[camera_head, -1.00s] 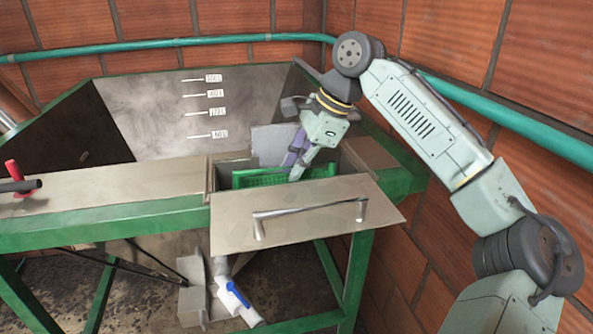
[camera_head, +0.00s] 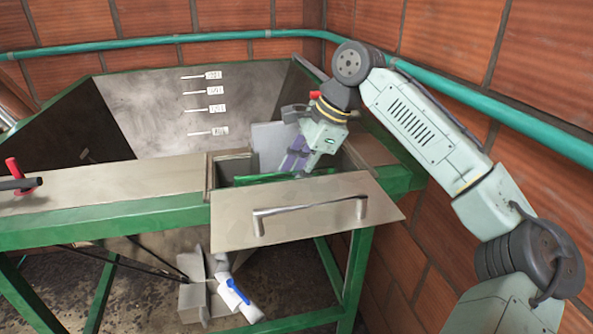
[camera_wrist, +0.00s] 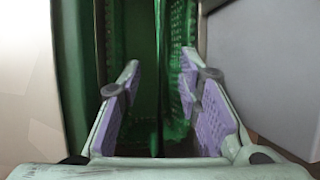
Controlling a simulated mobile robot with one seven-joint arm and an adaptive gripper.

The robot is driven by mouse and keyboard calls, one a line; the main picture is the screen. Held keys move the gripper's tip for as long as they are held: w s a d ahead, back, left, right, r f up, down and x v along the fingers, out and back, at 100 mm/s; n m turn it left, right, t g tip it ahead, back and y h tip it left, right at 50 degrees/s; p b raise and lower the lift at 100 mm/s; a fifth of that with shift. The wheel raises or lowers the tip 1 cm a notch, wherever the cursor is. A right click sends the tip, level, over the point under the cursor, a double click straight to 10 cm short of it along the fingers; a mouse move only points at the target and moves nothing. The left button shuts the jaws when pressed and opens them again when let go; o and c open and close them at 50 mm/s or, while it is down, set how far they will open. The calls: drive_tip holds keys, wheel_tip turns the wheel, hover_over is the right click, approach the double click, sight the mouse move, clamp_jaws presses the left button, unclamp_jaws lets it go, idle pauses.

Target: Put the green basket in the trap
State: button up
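The green basket (camera_head: 265,178) shows as a low green strip inside the trap, the rectangular opening in the metal bench with a steel rim (camera_head: 232,157). The trap's front plate hides most of the basket. My gripper (camera_head: 299,167) points down into the opening, over the basket's right half. In the wrist view, the green mesh basket (camera_wrist: 176,60) lies beyond and between the fingers. The two purple-padded fingers (camera_wrist: 159,68) stand well apart, one on each side of a thin upright green edge, with no visible grip on it.
A tilted steel plate (camera_head: 330,190) with a bar handle (camera_head: 310,208) lies in front of the trap. A grey plate (camera_head: 270,143) stands behind it. A large metal hopper (camera_head: 160,105) is at the back left. Brick walls and a teal pipe (camera_head: 460,92) are close behind my arm.

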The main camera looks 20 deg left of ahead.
drive_tip(key=b+v, duration=0.1)
drive_tip(key=v, duration=1.1)
drive_tip(key=shift+r, duration=0.1)
